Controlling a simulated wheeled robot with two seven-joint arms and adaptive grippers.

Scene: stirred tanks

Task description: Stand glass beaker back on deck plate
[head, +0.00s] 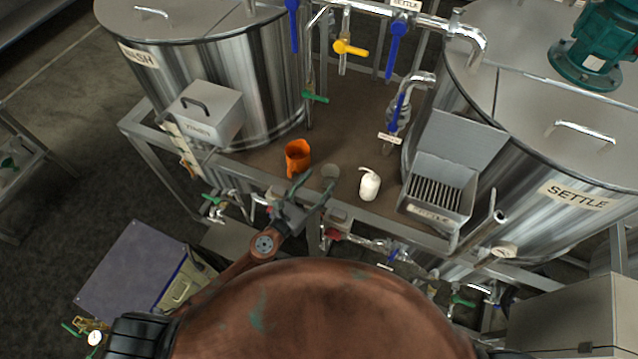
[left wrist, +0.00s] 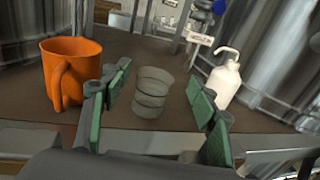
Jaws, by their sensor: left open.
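The clear glass beaker (head: 331,172) stands upright on the brown deck plate (head: 345,125), near its front edge. In the left wrist view the beaker (left wrist: 152,92) shows between my open fingers, a little beyond them, with its rim up. My left gripper (head: 313,186) is open and empty at the front edge of the deck plate, and its fingers do not appear to touch the glass. In the head view a finger lies close to the beaker's lower part. My right gripper is not in view.
An orange mug (head: 297,158) stands left of the beaker, and a white pump bottle (head: 369,184) stands to its right. An open slotted box (head: 440,190) is farther right. Steel tanks (head: 215,75) flank the deck. Pipes and valves (head: 397,50) rise behind; deck behind the beaker is clear.

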